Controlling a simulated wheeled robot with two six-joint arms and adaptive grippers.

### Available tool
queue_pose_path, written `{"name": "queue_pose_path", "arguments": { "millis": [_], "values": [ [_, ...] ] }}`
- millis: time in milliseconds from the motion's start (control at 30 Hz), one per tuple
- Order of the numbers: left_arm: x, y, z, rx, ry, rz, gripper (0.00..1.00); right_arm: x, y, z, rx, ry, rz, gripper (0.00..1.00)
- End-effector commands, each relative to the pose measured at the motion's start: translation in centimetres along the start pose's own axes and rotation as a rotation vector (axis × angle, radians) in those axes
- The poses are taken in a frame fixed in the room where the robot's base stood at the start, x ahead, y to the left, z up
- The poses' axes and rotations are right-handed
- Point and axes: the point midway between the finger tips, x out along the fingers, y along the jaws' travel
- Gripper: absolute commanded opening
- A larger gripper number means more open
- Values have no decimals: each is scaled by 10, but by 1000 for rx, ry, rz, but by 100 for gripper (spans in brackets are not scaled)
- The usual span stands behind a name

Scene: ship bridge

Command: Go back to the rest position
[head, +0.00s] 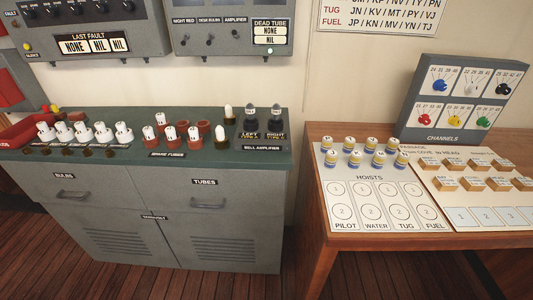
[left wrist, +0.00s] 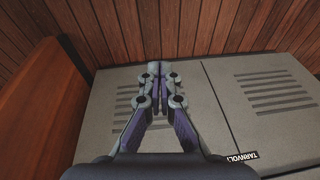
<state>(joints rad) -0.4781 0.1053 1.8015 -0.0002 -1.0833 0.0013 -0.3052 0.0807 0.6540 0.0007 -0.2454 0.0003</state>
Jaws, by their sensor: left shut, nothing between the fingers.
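My left gripper (left wrist: 156,72) shows in the left wrist view. Its two fingers are together and hold nothing. It points at the grey cabinet front (left wrist: 215,110), with a vented door behind the fingers and the wooden floor (left wrist: 200,30) beyond. I cannot tell the gap between the fingertips and the cabinet. Neither gripper shows in the head view.
A grey cabinet (head: 150,230) with a green top carries white fuses (head: 122,132), red sockets (head: 182,130) and a bell amplifier (head: 262,148). To the right, a wooden table (head: 315,215) holds a hoists card (head: 330,178), striped pieces and a channels box (head: 450,138). Floor shows between them.

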Motion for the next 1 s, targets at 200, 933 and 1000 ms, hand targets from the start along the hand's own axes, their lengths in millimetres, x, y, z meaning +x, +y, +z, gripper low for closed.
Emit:
{"name": "queue_pose_path", "arguments": {
  "millis": [200,933,1000],
  "values": [
    [140,6,99,-13,-68,5,0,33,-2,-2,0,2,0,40],
    [162,11,245,-27,-136,12,0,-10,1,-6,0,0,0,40],
    [145,10,243,-27,-138,12,0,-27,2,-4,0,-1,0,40]
  ]
}}
